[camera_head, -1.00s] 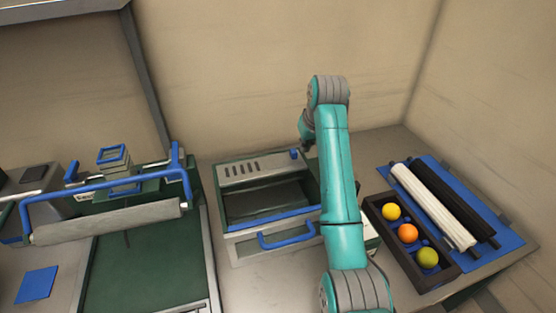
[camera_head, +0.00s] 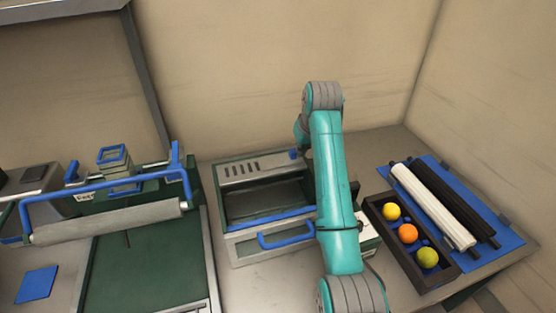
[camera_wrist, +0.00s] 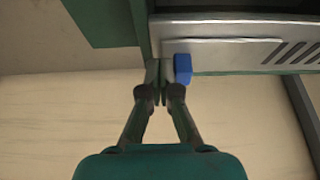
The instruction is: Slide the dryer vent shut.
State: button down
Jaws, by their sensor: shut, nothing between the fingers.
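The dryer (camera_head: 236,247) is a grey and green box on the bench with a blue front handle. Its vent is the grey top plate (camera_head: 225,181) with several dark slots and a blue knob (camera_head: 293,153) at the right end. In the wrist view the plate (camera_wrist: 225,56) spans the top right, with slots at right and the blue knob (camera_wrist: 182,68) at its left end. My gripper (camera_wrist: 161,76) is shut and empty, right beside the knob on the side away from the slots; whether it touches is unclear. In the head view my arm hides the gripper.
A dark tray (camera_head: 373,208) with yellow, orange and green balls stands right of my arm. Beyond it, white and black rollers lie on a blue mat (camera_head: 505,237). A roller press with a blue frame (camera_head: 100,190) stands at left. Walls close off the back and right.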

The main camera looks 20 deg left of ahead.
aim_at(264, 162)
jog(key=shift+s+a, duration=1.05)
jog(key=shift+a, duration=0.5)
jog(key=shift+s+a, duration=1)
jog(key=shift+a, duration=0.5)
jog(key=shift+s+a, duration=1.05)
jog(key=shift+a, duration=0.5)
notch_tip(264, 162, up, 7)
jog(key=shift+w+d, duration=0.3)
jog(key=shift+d, duration=0.15)
